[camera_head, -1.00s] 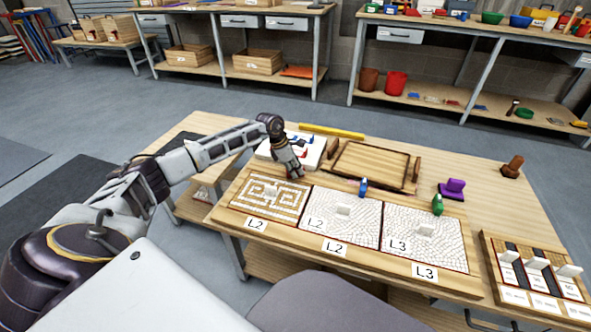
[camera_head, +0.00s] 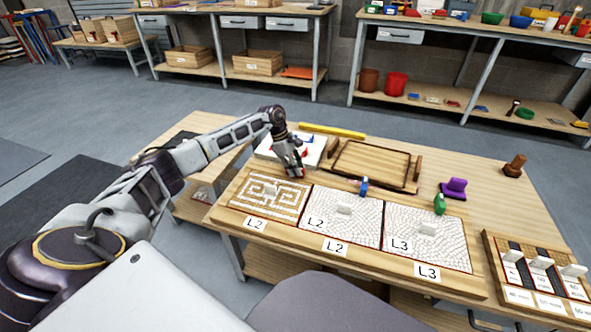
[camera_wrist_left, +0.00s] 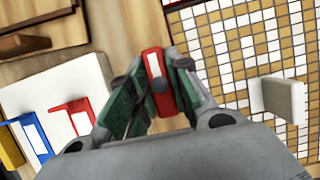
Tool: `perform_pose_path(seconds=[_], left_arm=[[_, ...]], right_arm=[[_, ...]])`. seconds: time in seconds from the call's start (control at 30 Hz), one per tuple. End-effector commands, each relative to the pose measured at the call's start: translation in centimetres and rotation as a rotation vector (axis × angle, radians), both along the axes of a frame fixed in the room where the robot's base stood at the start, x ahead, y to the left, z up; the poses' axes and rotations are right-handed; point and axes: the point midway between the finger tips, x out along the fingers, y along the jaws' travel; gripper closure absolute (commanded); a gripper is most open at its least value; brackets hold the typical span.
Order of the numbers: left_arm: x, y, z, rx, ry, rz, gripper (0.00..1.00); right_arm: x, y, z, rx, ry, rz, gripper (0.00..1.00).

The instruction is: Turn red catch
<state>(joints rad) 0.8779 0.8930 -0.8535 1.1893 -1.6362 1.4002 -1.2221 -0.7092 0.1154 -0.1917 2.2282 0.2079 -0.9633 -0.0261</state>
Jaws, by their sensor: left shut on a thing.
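The red catch (camera_wrist_left: 157,82) is between the fingers of my left gripper (camera_wrist_left: 152,92) in the left wrist view. The gripper is shut on it, and the fingers hide part of its sides. In the head view my left gripper (camera_head: 298,173) is at the back edge of the board, by the upper right corner of the brown-and-white mosaic panel (camera_head: 262,200). A blue catch (camera_head: 364,187) and a green catch (camera_head: 439,204) stand upright along the same board edge, by the two white panels. My right gripper is not in view.
A white block with red and blue handled pieces (camera_head: 270,154) lies just behind and left of the gripper. A wooden tray (camera_head: 372,147) is behind the board. A purple piece (camera_head: 454,188) and a brown piece (camera_head: 513,166) stand at the right. Pale handles rise from the panels.

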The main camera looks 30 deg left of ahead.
Motion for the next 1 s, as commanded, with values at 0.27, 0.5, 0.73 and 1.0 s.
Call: perform_pose_path(seconds=[0.27,0.5,0.73,1.0], left_arm=[[-0.01,0.12,-0.03,0.003,0.0,-0.017,1.0],[-0.01,0.14,-0.03,0.003,0.0,-0.017,0.78],[-0.01,0.08,-0.02,0.002,0.0,-0.016,0.59],[-0.01,0.06,0.05,0.001,0.0,-0.016,0.59]], right_arm=[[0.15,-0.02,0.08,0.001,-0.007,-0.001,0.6],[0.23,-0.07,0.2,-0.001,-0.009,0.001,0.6],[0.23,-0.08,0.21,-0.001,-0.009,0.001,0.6],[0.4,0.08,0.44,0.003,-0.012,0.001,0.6]])
